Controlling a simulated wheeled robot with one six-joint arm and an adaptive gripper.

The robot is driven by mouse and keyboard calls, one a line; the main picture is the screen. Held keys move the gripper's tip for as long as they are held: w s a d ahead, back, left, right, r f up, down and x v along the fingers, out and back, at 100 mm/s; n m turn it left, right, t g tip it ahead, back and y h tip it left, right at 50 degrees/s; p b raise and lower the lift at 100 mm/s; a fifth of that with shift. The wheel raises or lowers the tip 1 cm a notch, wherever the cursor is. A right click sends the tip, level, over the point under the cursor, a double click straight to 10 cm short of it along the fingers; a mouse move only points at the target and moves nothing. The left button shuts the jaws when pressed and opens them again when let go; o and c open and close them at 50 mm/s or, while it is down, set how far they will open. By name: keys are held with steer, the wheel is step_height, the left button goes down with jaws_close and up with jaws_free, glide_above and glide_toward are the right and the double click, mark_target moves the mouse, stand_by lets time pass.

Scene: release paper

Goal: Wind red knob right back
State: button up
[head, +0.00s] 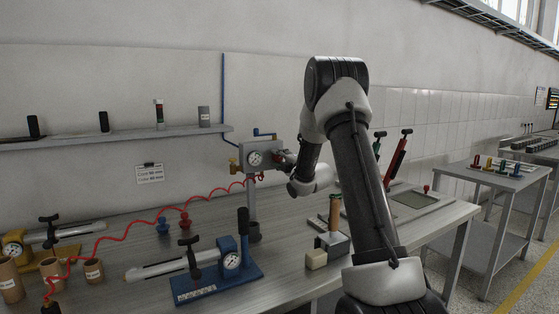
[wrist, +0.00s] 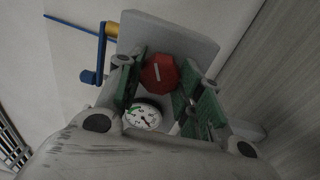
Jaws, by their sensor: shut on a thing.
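The red knob (wrist: 160,73) is an octagonal knob with a white line on its face, in the upper middle of the wrist view. It sits on a grey box (head: 262,147) mounted on a post above the workbench. My gripper (wrist: 160,85) has its green-padded fingers on both sides of the knob and is shut on it. In the head view my gripper (head: 284,160) reaches the right side of the box and hides most of the knob. A round white gauge (wrist: 143,116) with a dark needle sits beside the knob; it also shows in the head view (head: 255,159).
A blue crank-shaped handle (wrist: 100,55) with a yellow part is beside the box. A blue pump stand (head: 215,281) with a gauge stands on the workbench (head: 120,250) in front. A red coiled hose (head: 130,229) crosses the bench. A shelf (head: 130,134) runs along the wall.

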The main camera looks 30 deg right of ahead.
steer(key=shift+f+n, duration=0.15)
steer(key=shift+n, duration=1.55)
steer(key=o, duration=1)
steer(key=shift+o, duration=0.2)
steer(key=s+d, duration=0.1)
steer(key=s, duration=1.1)
steer(key=shift+f, duration=0.15)
